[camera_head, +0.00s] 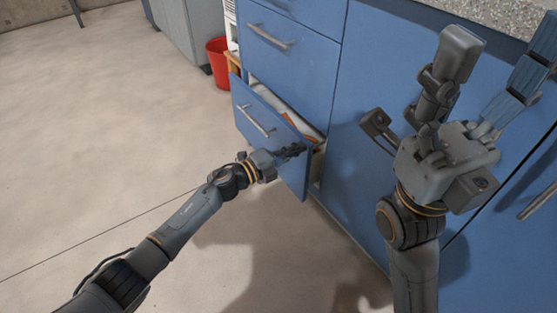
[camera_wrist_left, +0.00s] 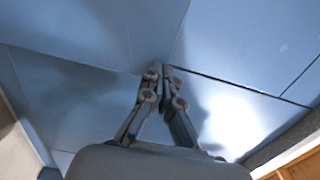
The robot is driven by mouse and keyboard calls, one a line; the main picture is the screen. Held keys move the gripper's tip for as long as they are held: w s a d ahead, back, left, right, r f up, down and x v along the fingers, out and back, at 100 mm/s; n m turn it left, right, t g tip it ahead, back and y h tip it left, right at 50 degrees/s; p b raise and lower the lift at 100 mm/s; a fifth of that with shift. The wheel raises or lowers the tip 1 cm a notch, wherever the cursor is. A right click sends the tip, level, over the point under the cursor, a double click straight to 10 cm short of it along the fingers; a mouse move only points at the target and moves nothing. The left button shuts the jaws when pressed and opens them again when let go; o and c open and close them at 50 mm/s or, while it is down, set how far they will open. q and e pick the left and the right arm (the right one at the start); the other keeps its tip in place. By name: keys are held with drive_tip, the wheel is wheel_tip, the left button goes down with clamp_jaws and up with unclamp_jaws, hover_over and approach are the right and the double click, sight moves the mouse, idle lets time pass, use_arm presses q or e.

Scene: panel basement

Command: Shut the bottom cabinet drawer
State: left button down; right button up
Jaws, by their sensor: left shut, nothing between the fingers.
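The bottom cabinet drawer (camera_head: 277,128) is pulled partly out of the blue cabinet in the head view. Its blue front has a metal bar handle (camera_head: 255,123), and something white and orange shows inside. My left gripper (camera_head: 300,150) is shut and empty at the right end of the drawer front, by its upper edge; I cannot tell whether it touches. Its closed fingers (camera_wrist_left: 160,73) point at blue panels in the left wrist view. My right gripper (camera_head: 490,58) is raised before the cabinet on the right, its fingers spread and empty.
A closed drawer (camera_head: 290,55) with a bar handle is above the open one. A red bucket (camera_head: 218,62) stands behind the cabinet's left side, beside a grey cabinet (camera_head: 192,35). A speckled countertop (camera_head: 500,12) is at top right. The floor (camera_head: 100,120) on the left is clear.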

use_arm(q)
drive_tip(key=shift+x, duration=1.25)
drive_tip(key=shift+a, duration=0.15)
